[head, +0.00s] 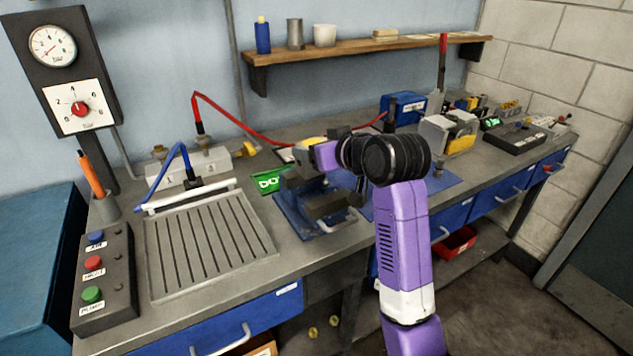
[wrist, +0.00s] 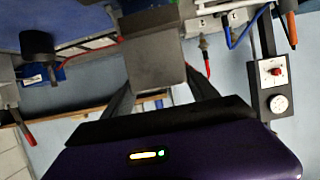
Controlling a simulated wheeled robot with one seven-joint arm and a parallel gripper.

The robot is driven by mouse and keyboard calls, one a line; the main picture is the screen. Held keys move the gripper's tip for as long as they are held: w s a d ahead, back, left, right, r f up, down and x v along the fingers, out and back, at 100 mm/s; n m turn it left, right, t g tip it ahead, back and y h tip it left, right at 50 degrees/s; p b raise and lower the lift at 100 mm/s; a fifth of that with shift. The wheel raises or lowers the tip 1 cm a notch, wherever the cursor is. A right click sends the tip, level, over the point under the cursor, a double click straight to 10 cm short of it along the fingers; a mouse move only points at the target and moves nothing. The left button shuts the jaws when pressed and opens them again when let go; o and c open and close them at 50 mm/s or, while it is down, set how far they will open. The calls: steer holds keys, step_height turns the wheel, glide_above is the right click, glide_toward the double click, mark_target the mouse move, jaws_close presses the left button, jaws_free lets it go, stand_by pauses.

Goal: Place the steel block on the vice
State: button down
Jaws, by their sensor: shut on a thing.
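The steel block (wrist: 155,62) is a plain grey block. In the wrist view it sits between the dark fingers of my gripper (wrist: 158,80), which is shut on it. In the head view my gripper (head: 308,158) is above the bench, over the back part of the vice. The vice (head: 325,204) has a blue base and grey jaws and stands on the bench in the middle. My gripper and wrist partly hide the block in the head view, and I cannot tell the exact gap between block and vice.
A slotted grey plate (head: 208,245) and a button box (head: 103,275) are further left. A red hose (head: 240,122) arcs behind my gripper. A grey and yellow machine (head: 448,133) stands to the right. A shelf (head: 360,47) hangs above.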

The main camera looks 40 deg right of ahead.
steer(key=shift+f, duration=4.15)
steer(key=shift+f, duration=0.15)
steer(key=shift+c, duration=1.1)
jaws_free()
steer(key=shift+f, duration=0.1)
steer(key=shift+s+r, duration=0.1)
steer(key=shift+r, duration=0.15)
steer(key=v, duration=1.1)
steer(key=shift+s+r, duration=0.1)
steer(key=shift+s, duration=0.2)
